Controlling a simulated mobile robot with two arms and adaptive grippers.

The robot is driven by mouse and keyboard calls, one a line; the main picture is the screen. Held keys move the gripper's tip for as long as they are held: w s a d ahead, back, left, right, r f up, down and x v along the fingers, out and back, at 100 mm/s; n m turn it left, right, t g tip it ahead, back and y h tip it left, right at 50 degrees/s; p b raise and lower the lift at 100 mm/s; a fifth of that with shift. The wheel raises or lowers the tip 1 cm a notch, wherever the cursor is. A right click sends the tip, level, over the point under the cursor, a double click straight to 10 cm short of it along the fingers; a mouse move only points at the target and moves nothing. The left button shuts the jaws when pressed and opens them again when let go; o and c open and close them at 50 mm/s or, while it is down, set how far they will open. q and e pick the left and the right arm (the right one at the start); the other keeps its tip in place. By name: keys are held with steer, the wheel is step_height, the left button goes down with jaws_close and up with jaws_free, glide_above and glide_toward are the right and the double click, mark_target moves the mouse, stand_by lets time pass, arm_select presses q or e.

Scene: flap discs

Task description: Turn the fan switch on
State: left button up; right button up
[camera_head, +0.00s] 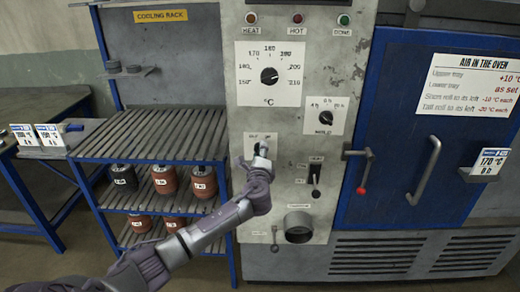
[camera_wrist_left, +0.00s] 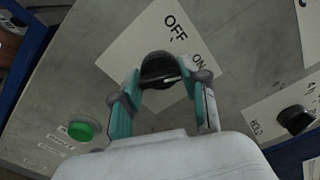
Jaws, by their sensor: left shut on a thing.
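The fan switch is a round black knob (camera_wrist_left: 158,70) on a pale plate marked OFF and ON, which also shows on the control panel in the head view (camera_head: 262,139). In the wrist view its white pointer line lies toward the ON side. My left gripper (camera_head: 259,155) reaches up to the plate and hides most of the knob in the head view. In the wrist view its teal-padded fingers (camera_wrist_left: 150,96) are shut around the knob. My right gripper is not in view.
A lever switch (camera_head: 315,180) and a round port (camera_head: 299,227) sit lower on the panel. Dials (camera_head: 269,76) are above. The cooling rack (camera_head: 155,137) with several rolls stands left, the blue oven door (camera_head: 395,195) right. A green button (camera_wrist_left: 81,130) shows in the wrist view.

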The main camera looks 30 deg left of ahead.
arm_select(q)
steer(key=shift+m+p, duration=0.3)
steer(key=shift+m, duration=0.3)
steer(key=shift+f, duration=0.1)
steer(key=o, duration=1.1)
steer(key=shift+o, duration=0.2)
steer(key=shift+d, duration=0.1)
steer(key=v, duration=1.2)
